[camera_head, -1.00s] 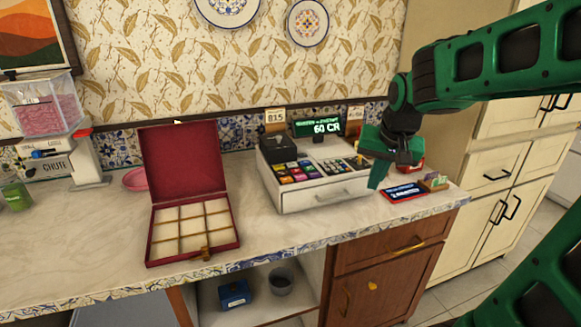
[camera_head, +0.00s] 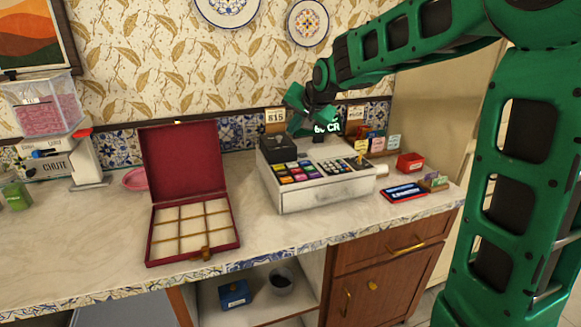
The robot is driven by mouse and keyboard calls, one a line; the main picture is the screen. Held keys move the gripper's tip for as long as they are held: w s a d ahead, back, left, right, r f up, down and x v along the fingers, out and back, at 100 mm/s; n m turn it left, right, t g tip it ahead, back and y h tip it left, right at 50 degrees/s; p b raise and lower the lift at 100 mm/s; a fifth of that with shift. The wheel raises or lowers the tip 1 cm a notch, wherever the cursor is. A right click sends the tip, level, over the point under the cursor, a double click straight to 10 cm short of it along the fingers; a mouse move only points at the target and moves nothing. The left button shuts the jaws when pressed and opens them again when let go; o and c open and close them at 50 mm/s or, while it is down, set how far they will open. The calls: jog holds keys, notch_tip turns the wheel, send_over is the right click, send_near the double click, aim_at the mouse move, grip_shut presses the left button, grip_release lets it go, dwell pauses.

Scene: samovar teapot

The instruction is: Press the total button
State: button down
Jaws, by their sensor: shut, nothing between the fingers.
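A white cash register (camera_head: 325,192) stands on the counter, right of centre. Coloured buttons (camera_head: 298,171) sit on the left of its sloped top and a dark keypad (camera_head: 338,167) on the right. I cannot read which button is the total. Its green-lit display reads "CR" (camera_head: 334,127) and is partly hidden behind my gripper. My gripper (camera_head: 297,126) is above the back of the register, near the black printer block (camera_head: 279,149). It is shut and empty, and its tips are small and hard to make out. It appears apart from the buttons.
An open red box (camera_head: 150,222) with a divided tray stands left of the register. A blue-and-red packet (camera_head: 403,192) and a small red box (camera_head: 410,162) lie to the right. A dispenser (camera_head: 42,105) stands far left. Bare counter (camera_head: 100,225) lies at left.

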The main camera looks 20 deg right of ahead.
send_over(294, 168)
jog(key=shift+f, duration=4.45)
jog(key=shift+f, duration=0.1)
jog(key=shift+f, duration=0.25)
jog(key=shift+f, duration=0.35)
jog(key=shift+r, duration=0.8)
jog(key=shift+r, duration=2.5)
